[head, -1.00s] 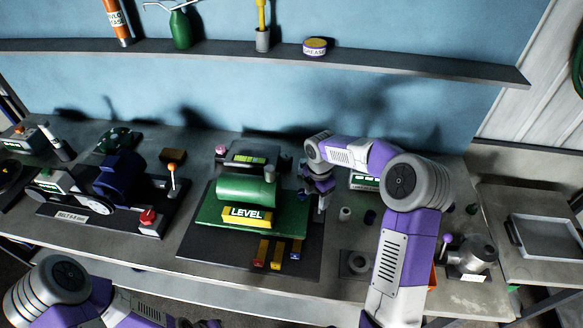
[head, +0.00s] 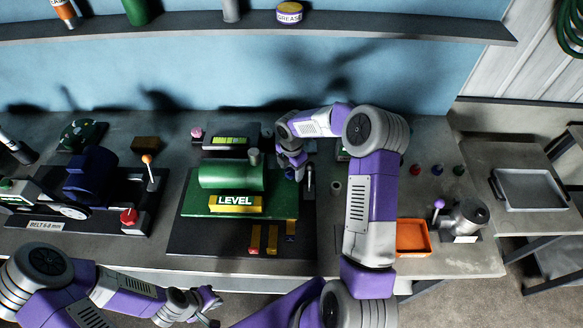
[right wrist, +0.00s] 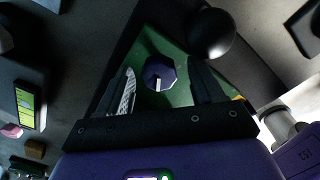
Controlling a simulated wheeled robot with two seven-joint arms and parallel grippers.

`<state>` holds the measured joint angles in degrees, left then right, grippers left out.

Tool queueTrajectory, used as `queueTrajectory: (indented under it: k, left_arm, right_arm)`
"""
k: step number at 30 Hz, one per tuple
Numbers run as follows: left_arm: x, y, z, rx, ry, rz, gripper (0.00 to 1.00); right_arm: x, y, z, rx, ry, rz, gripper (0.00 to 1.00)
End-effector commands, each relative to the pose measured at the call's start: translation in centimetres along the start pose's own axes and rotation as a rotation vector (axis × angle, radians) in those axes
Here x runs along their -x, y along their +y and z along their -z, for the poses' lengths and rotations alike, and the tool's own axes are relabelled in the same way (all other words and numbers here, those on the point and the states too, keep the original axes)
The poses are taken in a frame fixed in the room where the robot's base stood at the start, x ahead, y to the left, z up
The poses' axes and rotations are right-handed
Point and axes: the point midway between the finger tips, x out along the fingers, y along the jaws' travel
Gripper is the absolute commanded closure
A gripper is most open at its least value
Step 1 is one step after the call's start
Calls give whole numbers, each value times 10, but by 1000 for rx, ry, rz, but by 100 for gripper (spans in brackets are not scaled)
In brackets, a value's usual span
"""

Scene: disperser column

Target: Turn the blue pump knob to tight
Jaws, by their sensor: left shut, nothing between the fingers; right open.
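The blue pump knob (right wrist: 160,73) is a dark blue faceted knob with a white mark, on the green base (right wrist: 180,98) in the right wrist view. My right gripper (right wrist: 164,82) is open, with one finger on either side of the knob in the picture; I cannot tell whether they touch it. In the head view my right gripper (head: 294,170) is over the right edge of the green pump (head: 232,176) labelled LEVEL, and it mostly hides the knob. My left gripper (head: 209,306) is shut and empty, low in front of the bench edge.
A silver lever with a black ball (right wrist: 211,33) stands close to the right finger. A belt machine (head: 90,178) is on the left. An orange tray (head: 412,237) and a grey fitting (head: 466,217) are on the right. A shelf (head: 350,29) runs above.

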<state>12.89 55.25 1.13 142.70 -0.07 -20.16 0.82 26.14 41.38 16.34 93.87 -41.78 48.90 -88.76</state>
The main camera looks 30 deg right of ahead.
Motion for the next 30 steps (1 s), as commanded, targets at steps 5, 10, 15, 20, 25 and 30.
queueTrajectory:
  k: [5, 10, 15, 20, 25, 30]
  left_arm:
    - [0, 0, 0, 0, 0, 0, 100]
    - [0, 0, 0, 0, 0, 0, 100]
    - [0, 0, 0, 0, 0, 0, 100]
    - [0, 0, 0, 0, 0, 0, 100]
    - [-2, -1, 0, 0, 0, 0, 100]
    - [-7, -2, 0, 0, 0, 0, 100]
  right_arm:
    - [0, 0, 0, 0, 0, 0, 33]
    - [0, 0, 0, -1, 0, 0, 55]
    - [0, 0, 0, -1, 0, 0, 81]
    - [0, 0, 0, -3, 0, 0, 89]
    - [0, 0, 0, -30, -1, -1, 89]
    - [0, 0, 0, -108, -2, -2, 89]
